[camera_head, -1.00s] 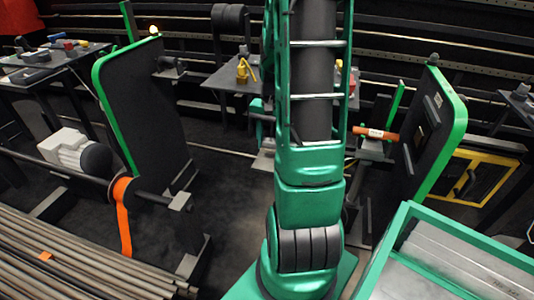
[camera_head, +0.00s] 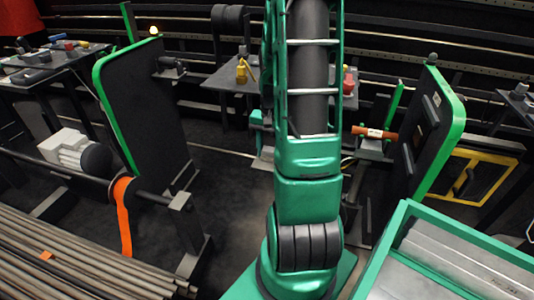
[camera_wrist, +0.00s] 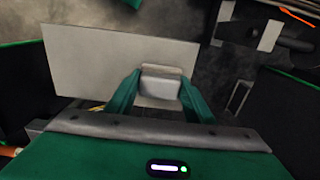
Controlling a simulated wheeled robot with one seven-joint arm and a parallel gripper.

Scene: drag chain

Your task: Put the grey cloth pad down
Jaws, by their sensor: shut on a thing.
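In the wrist view, my gripper (camera_wrist: 160,97) has two green fingers closed on the sides of a small pale grey block-like pad (camera_wrist: 160,83), which I take to be the grey cloth pad. A flat light-grey plate (camera_wrist: 80,58) lies beyond and below the pad. I cannot tell whether the pad touches it. In the head view my green arm hides the gripper and the pad.
Green-edged dark panels stand at left (camera_head: 145,115) and right (camera_head: 432,125). An orange-brown roller (camera_head: 375,132) lies beside the right panel. A green-rimmed bin (camera_head: 385,245) is at front right, and long rods (camera_head: 70,255) lie at front left.

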